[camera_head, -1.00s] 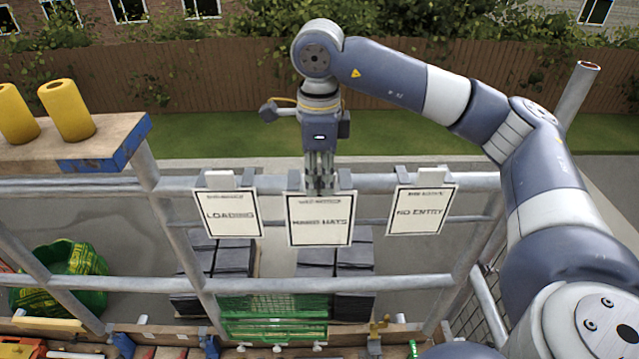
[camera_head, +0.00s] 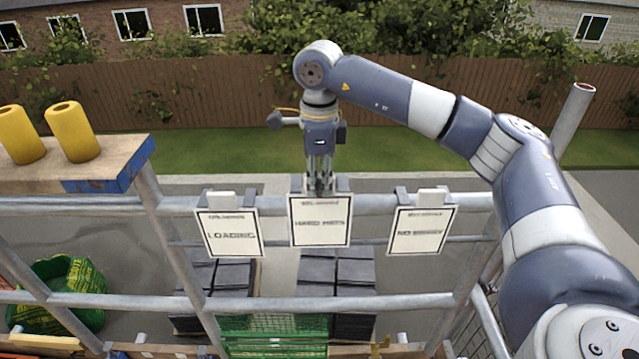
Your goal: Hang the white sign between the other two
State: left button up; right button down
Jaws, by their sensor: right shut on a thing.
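The white sign (camera_head: 320,220), with a dark border and lettering, is at the top scaffold rail between two other signs. The left one (camera_head: 230,234) reads LOADING; the right one (camera_head: 419,232) has blurred lettering. Both hang from the rail by grey hooks. My right gripper (camera_head: 320,188) points down from above and is shut on the top of the middle white sign. The sign is upright and sits slightly higher than its neighbours. Whether its hooks rest on the rail is hard to tell, as the gripper covers part of them. My left gripper is not in view.
The grey top rail (camera_head: 475,202) runs across the view, with a lower rail (camera_head: 390,301) beneath. A plank (camera_head: 85,160) with yellow rolls (camera_head: 72,132) stands at left. Dark stacked pallets and a green bag (camera_head: 80,285) lie below. An upright pole (camera_head: 575,125) is at right.

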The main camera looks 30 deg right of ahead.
aim_at(319, 194)
jog(key=shift+f+b, duration=1)
jog(key=shift+f, duration=0.8)
jog(key=c, duration=1.6)
grip_release()
jog(key=shift+r, duration=0.1)
notch_tip(319, 194, up, 12)
jog(key=shift+s+f, duration=0.1)
